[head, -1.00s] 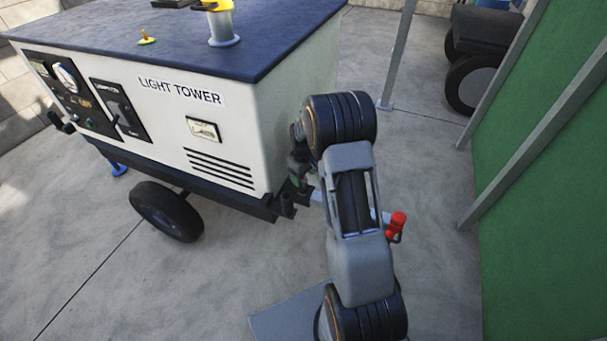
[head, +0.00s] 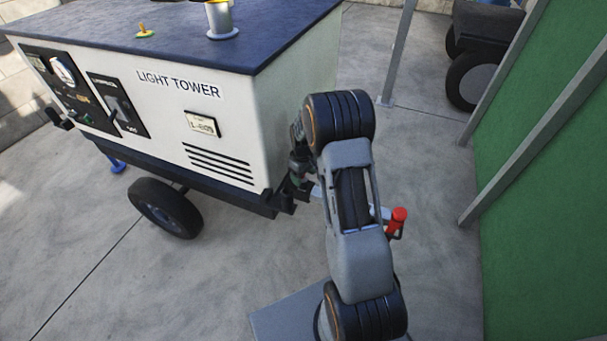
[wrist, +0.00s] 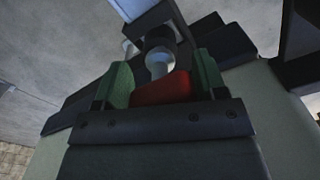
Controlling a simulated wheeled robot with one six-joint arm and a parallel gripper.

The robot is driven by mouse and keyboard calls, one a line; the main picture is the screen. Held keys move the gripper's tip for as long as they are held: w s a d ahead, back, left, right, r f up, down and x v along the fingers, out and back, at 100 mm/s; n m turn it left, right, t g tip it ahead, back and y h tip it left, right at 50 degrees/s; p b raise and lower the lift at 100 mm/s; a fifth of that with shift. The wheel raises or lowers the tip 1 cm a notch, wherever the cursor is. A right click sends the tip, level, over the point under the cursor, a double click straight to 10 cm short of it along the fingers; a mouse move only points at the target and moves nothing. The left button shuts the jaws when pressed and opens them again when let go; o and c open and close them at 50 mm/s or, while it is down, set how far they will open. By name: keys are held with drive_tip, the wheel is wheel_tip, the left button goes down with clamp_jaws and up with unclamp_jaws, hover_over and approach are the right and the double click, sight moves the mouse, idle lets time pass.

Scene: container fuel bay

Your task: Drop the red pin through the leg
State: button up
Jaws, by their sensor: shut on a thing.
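In the wrist view my gripper (wrist: 163,82) is shut on the red pin (wrist: 160,90), with a green finger pad on each side of it. A pale round part, perhaps the leg (wrist: 157,62), shows just beyond the red piece under a dark collar. I cannot tell whether the pin touches it or sits in a hole. In the head view my gripper (head: 299,172) is down by the near right lower corner of the light tower (head: 228,110), largely hidden by my arm. The pin cannot be made out there.
A red-handled part (head: 398,220) sticks out right of my arm. The tower's wheel (head: 166,208) stands left on concrete. A grey post (head: 398,55) and a green wall with ribs (head: 545,190) bound the right side.

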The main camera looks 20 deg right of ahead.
drive_tip(key=o, duration=1.1)
drive_tip(key=shift+r, duration=0.1)
wheel_tip(320, 180, up, 14)
drive_tip(key=p, duration=0.4)
drive_tip(key=s+a+r+m+t+p, duration=0.1)
drive_tip(key=s+a+r+p, duration=0.15)
drive_tip(key=r+p, duration=0.4)
drive_tip(key=s+a+r+p, duration=0.2)
drive_tip(key=s+r+p, duration=0.15)
drive_tip(key=r, duration=0.55)
drive_tip(key=s+a+r+m+t+p, duration=0.1)
drive_tip(key=s+a+r+p, duration=0.2)
drive_tip(key=r, duration=0.4)
drive_tip(key=s+a+r+m+t+p, duration=0.1)
drive_tip(key=s+a+r+m+p, duration=0.1)
drive_tip(key=s+r+p, duration=0.9)
drive_tip(key=shift+s+a+r+t, duration=0.3)
drive_tip(key=shift+s+a+r, duration=0.45)
drive_tip(key=shift+s+r, duration=0.25)
